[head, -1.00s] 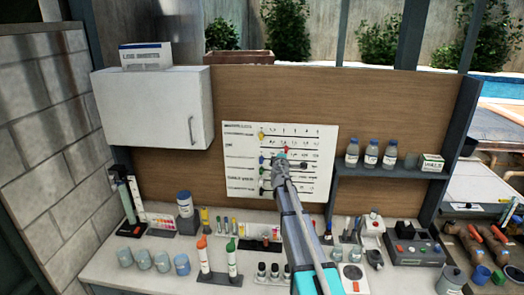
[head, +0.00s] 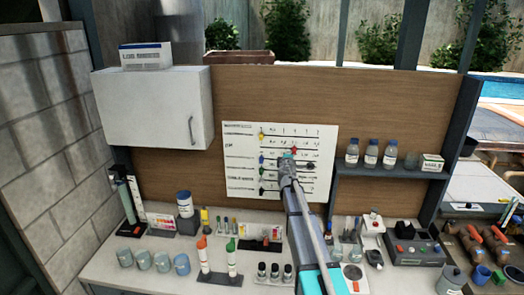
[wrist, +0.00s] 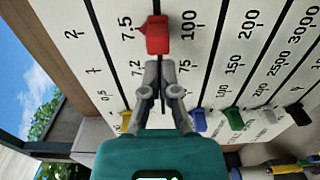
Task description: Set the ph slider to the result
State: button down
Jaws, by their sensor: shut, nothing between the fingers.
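The white board (head: 240,178) on the wooden back panel carries several slider rows. The ph slider is a red knob (wrist: 157,36) in its slot, beside the 7.5 mark and beyond 7.2 in the wrist view. It also shows in the head view (head: 294,151), right of the yellow, blue and green knobs. My gripper (wrist: 158,66) is shut and empty. Its fingertips lie over the same slot, right behind the red knob on its lower-value side. I cannot tell whether they touch it. My gripper also shows in front of the board in the head view (head: 287,158).
The yellow knob (wrist: 126,120), blue knob (wrist: 199,120), green knob (wrist: 235,119) and black knob (wrist: 298,114) sit at the low ends of their rows. Bottles (head: 371,154) stand on a shelf to the right. The bench below holds cups, vials and instruments.

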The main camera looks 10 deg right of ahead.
jog(key=shift+w+a, duration=0.2)
jog(key=shift+a, duration=0.35)
jog(key=shift+s, duration=0.15)
jog(key=v, duration=0.6)
jog(key=shift+s+a, duration=0.15)
jog(key=shift+s, duration=0.2)
dwell(0.4)
jog(key=s+d+f+m+g+h+b, duration=0.1)
jog(key=s+f+m+g+h+b, duration=0.1)
jog(key=s+f+m+g+b, duration=1.3)
jog(key=s+a+f+g+y+b, duration=0.1)
jog(key=s+a+f+y, duration=0.2)
jog(key=s+a+f, duration=0.3)
jog(key=s+a+f+g+y, duration=0.1)
jog(key=s+a+f+y, duration=0.3)
jog(key=s+f, duration=1)
jog(key=s+a, duration=0.2)
jog(key=a, duration=0.1)
jog(key=shift+s+n+y+b, duration=0.3)
jog(key=shift+s+b, duration=0.05)
